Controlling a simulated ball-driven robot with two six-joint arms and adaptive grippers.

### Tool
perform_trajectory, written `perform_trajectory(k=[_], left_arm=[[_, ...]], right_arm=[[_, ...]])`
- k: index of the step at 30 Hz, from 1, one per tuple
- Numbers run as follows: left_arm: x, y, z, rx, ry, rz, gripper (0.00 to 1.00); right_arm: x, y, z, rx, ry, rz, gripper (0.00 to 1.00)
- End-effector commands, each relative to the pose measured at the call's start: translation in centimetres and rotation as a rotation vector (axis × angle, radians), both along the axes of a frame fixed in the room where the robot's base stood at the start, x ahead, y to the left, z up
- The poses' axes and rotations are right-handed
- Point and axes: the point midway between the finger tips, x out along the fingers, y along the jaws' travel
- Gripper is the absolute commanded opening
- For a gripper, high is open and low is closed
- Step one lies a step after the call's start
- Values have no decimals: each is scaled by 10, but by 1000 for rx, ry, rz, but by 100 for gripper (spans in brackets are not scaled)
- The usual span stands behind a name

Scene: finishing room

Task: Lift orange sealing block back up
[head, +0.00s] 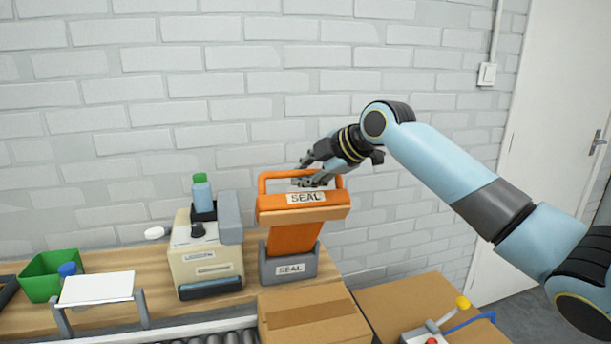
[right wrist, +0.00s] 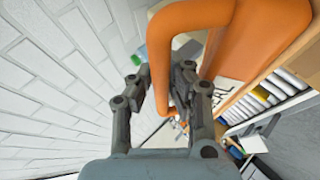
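The orange sealing block (head: 303,216) has a SEAL label on its front and a looped orange handle (head: 263,184) on top. It stands raised on an orange arm above a grey base (head: 290,270), also labelled SEAL. My right gripper (head: 305,174) is at the handle's top bar, with its fingers on either side of it. In the right wrist view the handle (right wrist: 160,55) runs between the part-closed fingers (right wrist: 160,82), which look shut on it. The contact itself is partly hidden. My left gripper is not in view.
A beige machine (head: 206,262) stands left of the sealer. A cardboard box (head: 312,318) is in front of it, beside a roller conveyor (head: 232,338). A green bin (head: 40,280) and a white raised plate (head: 97,288) are at the left. A brick wall is close behind.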

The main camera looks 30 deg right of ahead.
Motion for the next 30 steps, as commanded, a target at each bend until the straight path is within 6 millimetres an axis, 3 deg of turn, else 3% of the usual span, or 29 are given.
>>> perform_trajectory(k=[3, 20, 30], left_arm=[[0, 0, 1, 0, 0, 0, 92], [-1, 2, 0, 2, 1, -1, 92], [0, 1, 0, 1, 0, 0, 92]], right_arm=[[3, 0, 7, -1, -16, 1, 25], [-3, -2, 5, -3, -5, 1, 25], [-57, -14, 45, -12, -4, 5, 25]])
